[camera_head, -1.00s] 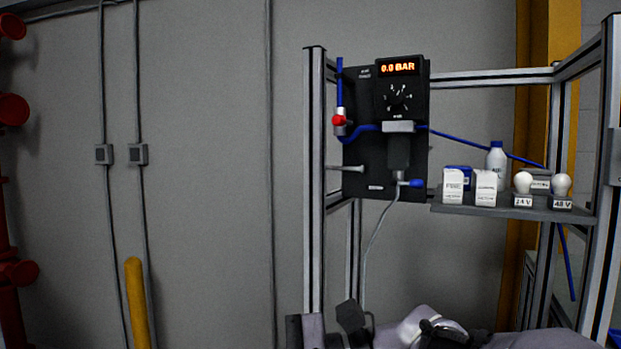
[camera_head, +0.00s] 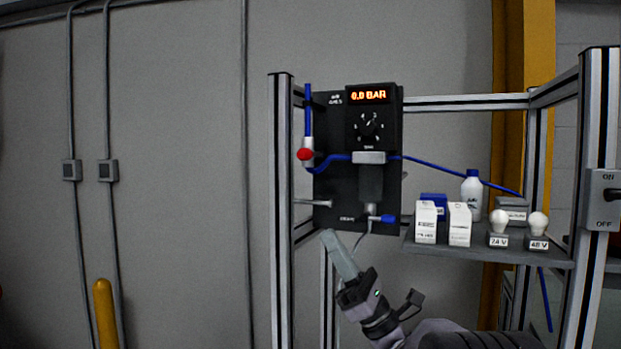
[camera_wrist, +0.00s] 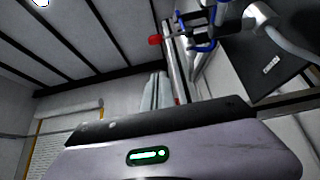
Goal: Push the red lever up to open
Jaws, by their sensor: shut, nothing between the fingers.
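The red lever (camera_head: 305,154) is a small red knob on the valve at the left edge of the black panel (camera_head: 333,187), on the blue air line. In the wrist view the red lever (camera_wrist: 155,40) shows near the top, beyond the fingers. My gripper (camera_head: 328,235) is below the lever and a little to its right in the head view, apart from it, with its fingers together and pointing up and left. In the wrist view the fingertips of my gripper (camera_wrist: 155,78) show at the centre, below the lever. The gripper holds nothing.
The display (camera_head: 369,96) reads 0.0 BAR. A metal frame post (camera_head: 282,200) stands left of the panel, and a thin rod (camera_head: 312,202) sticks out left below the valve. A shelf (camera_head: 480,252) at right carries boxes, a bottle and bulbs.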

